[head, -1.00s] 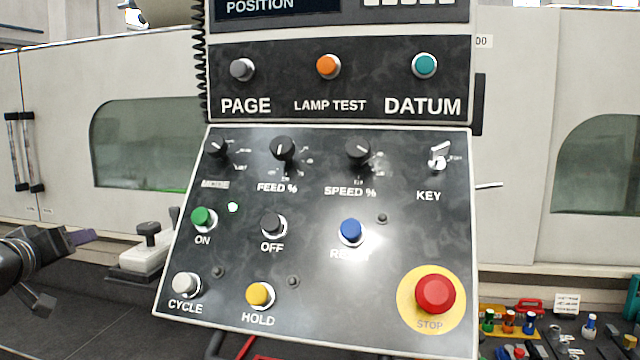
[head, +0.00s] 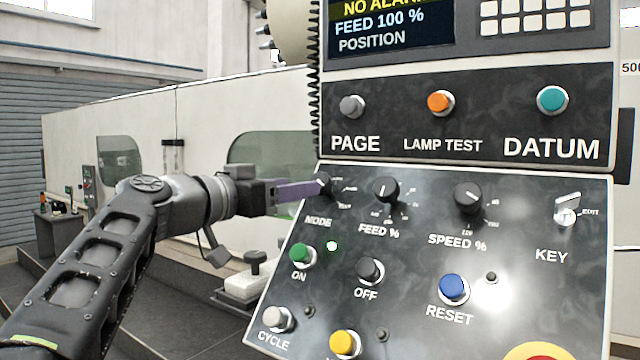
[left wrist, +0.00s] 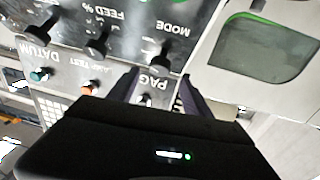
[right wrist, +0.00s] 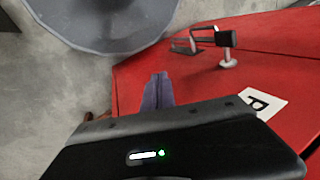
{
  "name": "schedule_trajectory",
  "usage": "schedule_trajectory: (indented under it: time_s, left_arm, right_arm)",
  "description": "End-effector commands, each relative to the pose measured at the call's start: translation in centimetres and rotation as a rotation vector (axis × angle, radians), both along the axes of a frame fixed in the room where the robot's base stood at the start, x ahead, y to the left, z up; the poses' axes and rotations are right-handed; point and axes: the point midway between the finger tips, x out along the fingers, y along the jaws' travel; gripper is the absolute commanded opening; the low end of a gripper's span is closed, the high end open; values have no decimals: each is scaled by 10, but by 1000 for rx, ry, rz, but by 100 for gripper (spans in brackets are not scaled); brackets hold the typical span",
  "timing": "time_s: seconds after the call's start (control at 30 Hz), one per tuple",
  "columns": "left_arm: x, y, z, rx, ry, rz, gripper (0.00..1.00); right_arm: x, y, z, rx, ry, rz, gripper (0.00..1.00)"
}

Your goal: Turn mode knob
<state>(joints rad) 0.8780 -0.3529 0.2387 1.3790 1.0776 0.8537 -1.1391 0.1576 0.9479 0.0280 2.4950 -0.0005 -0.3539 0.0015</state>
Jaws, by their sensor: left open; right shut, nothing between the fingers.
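The black mode knob (head: 324,184) is at the upper left of the slanted dark control panel, above the MODE label. My left gripper (head: 304,189) comes in from the left, with its purple fingers reaching the knob's left side. In the left wrist view the open fingers (left wrist: 158,76) are spread, and the mode knob (left wrist: 163,55) appears just beyond and between the tips. I cannot tell whether they touch it. My right gripper (right wrist: 157,90) shows in the right wrist view, shut and empty, over a red surface.
The FEED % knob (head: 385,190) and SPEED % knob (head: 468,198) sit right of the mode knob. The green ON button (head: 301,254) is below. A coiled cable (head: 314,80) hangs at the panel's left edge. The red surface (right wrist: 210,85) carries a small black-and-metal fitting (right wrist: 225,40).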

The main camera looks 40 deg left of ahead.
Motion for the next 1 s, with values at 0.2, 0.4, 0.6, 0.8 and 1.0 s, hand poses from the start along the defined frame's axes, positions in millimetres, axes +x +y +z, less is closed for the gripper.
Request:
schedule_trajectory:
  time_s: [0.2, 0.4, 0.6, 0.8, 1.0]
  left_arm:
    - [23, -1, 3, -4, 2, 0, 58]
    - [55, -3, 3, -4, 3, 0, 58]
    - [74, -5, 1, -2, 1, 1, 58]
    - [76, -6, -1, -2, 1, 0, 58]
    - [76, -6, -1, -2, 1, 0, 49]
  right_arm:
    - [-1, -1, 13, -2, 4, -1, 0]
    - [-3, -1, 28, -7, 10, -3, 0]
    - [-5, -2, 34, -10, 14, -5, 0]
    - [-5, -2, 33, -10, 15, -4, 0]
    - [-5, -2, 34, -10, 15, -4, 0]
